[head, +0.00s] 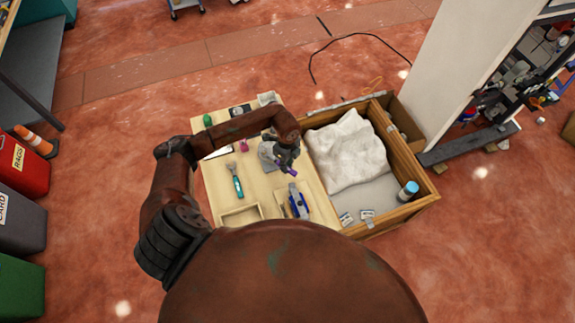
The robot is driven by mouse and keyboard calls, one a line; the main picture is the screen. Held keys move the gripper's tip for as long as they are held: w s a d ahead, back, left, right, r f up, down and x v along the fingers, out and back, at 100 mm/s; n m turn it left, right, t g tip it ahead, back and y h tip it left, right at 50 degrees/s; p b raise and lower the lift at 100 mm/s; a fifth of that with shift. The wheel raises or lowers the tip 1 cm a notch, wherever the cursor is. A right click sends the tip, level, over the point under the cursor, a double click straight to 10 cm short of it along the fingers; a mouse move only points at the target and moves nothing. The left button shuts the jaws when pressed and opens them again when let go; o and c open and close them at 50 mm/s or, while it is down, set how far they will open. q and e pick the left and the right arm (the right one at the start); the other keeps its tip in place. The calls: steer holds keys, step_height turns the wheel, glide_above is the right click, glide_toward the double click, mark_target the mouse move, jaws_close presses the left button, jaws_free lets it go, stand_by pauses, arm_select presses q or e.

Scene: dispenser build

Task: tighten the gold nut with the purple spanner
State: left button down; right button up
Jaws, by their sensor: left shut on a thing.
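My left gripper (286,160) hangs over the right part of the light wooden table top (216,183), near the edge of the wooden crate. It is shut on the purple spanner (292,171), of which only a short purple piece shows beside the fingers. A grey metal part (267,151) stands just left of the gripper, partly hidden by my arm. I cannot make out the gold nut; it is too small or covered by the gripper. Whether the spanner touches anything is not clear. My right gripper is out of view.
A teal-handled brush (237,181) and a blue tool (298,200) lie on the table. A small wooden tray (241,215) is at its front. The wooden crate (407,207) on the right holds a white cloth (346,150) and a blue-capped can (408,190).

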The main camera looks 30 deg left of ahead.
arm_select(q)
steer(key=shift+s+a+m, duration=0.25)
steer(key=shift+s+m, duration=0.85)
steer(key=shift+s+a+m+p, duration=0.15)
steer(key=shift+s+a+m, duration=0.1)
steer(key=shift+s+m, duration=0.3)
steer(key=shift+s+a+m+p, duration=0.15)
steer(key=shift+s+a+m, duration=0.05)
steer(key=shift+s+m, duration=0.35)
